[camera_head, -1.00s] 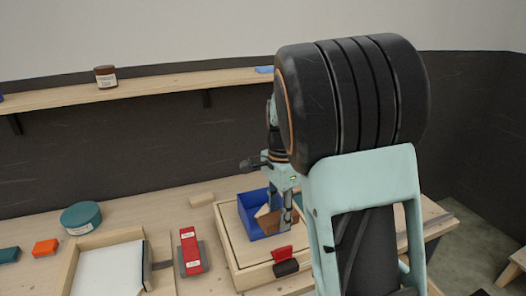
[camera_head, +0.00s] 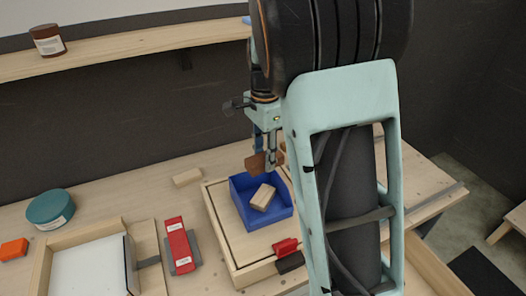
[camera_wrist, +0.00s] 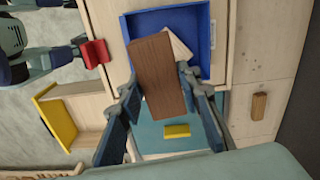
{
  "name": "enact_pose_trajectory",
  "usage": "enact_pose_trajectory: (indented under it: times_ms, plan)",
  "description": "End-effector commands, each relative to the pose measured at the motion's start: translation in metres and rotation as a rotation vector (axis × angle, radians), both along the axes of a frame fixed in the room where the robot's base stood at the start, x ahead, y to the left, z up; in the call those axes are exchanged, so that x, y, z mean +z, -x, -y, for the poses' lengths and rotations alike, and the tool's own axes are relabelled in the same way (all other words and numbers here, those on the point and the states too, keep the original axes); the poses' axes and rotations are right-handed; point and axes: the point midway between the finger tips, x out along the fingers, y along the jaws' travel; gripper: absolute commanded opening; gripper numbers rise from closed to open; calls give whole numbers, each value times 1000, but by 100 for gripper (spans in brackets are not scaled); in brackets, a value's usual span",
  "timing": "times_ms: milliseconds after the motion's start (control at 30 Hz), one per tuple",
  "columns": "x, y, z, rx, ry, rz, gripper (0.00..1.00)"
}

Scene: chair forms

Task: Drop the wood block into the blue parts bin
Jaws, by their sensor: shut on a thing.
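My gripper (camera_head: 264,152) is shut on a brown wood block (camera_head: 256,163), held above the back of the blue parts bin (camera_head: 270,223). In the wrist view the brown block (camera_wrist: 160,75) sits between the fingers (camera_wrist: 159,84) and overlaps the blue bin (camera_wrist: 206,40) behind it. A pale wood block (camera_head: 263,197) lies tilted inside the bin. It also shows in the wrist view (camera_wrist: 181,46), partly hidden by the brown block. The bin stands on a light wooden board.
A red clamp-like piece (camera_head: 285,246) is at the board's front edge. Another pale block (camera_head: 187,177) lies left of the bin. A red box (camera_head: 179,245), a white-bottomed tray (camera_head: 90,270) and a teal round tin (camera_head: 50,207) stand further left. A shelf (camera_head: 130,54) runs behind.

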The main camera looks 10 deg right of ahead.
Motion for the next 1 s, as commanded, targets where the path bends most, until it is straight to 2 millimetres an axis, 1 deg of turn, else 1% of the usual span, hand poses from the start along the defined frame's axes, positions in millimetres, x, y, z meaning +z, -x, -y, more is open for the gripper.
enact_pose_trajectory:
  times_ms: [33,400,533,767,800,967,1000]
  plan:
    - [-7,0,0,0,0,-1,6]
    - [-49,0,0,0,0,0,6]
    - [-55,0,0,0,0,1,6]
    - [-55,0,0,0,0,0,6]
    - [-55,0,0,0,0,0,33]
    - [-55,0,0,0,0,0,51]
    - [-55,0,0,0,0,0,52]
